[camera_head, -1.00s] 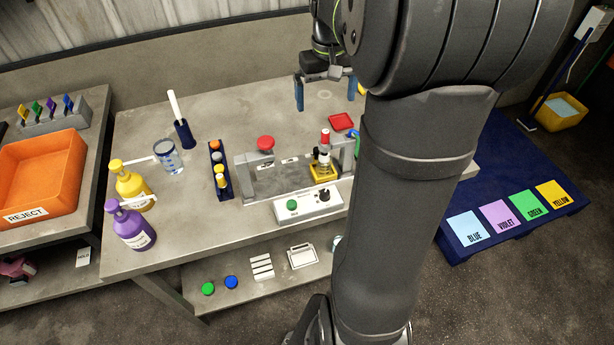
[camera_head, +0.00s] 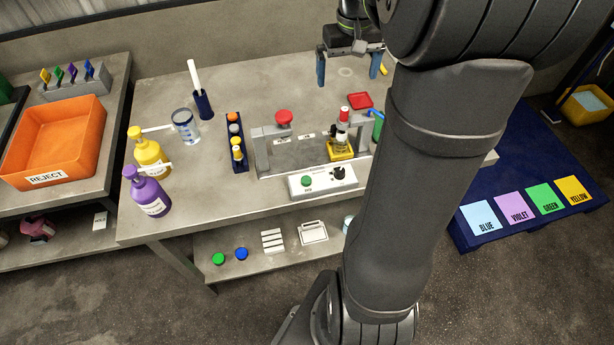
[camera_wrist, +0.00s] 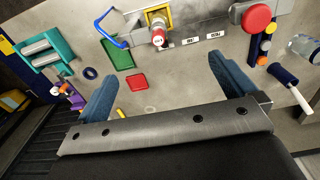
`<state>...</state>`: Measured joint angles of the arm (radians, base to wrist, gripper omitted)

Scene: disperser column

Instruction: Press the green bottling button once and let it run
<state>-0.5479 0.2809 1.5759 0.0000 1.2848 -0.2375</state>
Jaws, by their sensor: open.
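The green button (camera_head: 306,181) sits on the left of a white control box (camera_head: 322,182) with a black knob (camera_head: 338,173), at the front edge of the table. Behind the box stands the grey station with a red mushroom button (camera_head: 284,117). A small bottle in a yellow holder (camera_head: 340,150) stands at its right, under a red-topped part (camera_head: 344,115). My gripper (camera_head: 350,68) is open and empty above the back of the table, behind the station. In the wrist view its blue fingers (camera_wrist: 168,95) are wide apart, with the red button (camera_wrist: 257,18) beyond. The green button is not visible there.
A rack of capped vials (camera_head: 236,142), a beaker (camera_head: 185,127), a yellow bottle (camera_head: 149,151) and a purple bottle (camera_head: 147,192) stand left of the station. A red tray (camera_head: 360,101) lies behind it. My arm covers the table's right side.

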